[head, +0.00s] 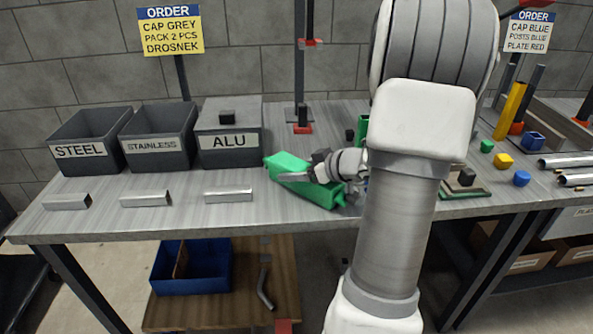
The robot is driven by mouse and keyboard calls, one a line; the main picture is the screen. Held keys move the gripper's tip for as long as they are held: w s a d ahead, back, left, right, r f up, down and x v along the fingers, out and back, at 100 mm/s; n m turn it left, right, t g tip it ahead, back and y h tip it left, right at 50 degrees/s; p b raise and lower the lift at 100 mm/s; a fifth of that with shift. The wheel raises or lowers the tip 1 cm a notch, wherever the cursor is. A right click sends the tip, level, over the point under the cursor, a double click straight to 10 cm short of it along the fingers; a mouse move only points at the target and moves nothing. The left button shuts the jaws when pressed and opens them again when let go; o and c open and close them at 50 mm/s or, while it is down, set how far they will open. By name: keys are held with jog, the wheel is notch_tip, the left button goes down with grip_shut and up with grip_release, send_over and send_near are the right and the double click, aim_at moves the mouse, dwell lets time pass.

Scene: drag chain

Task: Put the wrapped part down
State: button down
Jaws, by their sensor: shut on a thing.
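The wrapped part (287,163) is a long green bundle in the head view. It lies slantwise, its upper end to the left and its lower end to the right, near the front of the grey table (150,212). My gripper (308,173) is shut on it around its middle, with the arm reaching in from the right. I cannot tell whether the bundle touches the table or hangs just above it. My arm hides part of the table to its right.
Bins marked STEEL (82,151), STAINLESS (160,146) and ALU (230,141) stand at the left, the ALU one lidded. Metal pieces (146,200) lie before them. A red-based post (302,125) stands behind the bundle. Small coloured blocks (503,160) lie right of my arm.

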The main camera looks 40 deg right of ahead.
jog(key=shift+f, duration=0.1)
jog(key=shift+c, duration=1.6)
grip_release()
jog(key=o, duration=0.3)
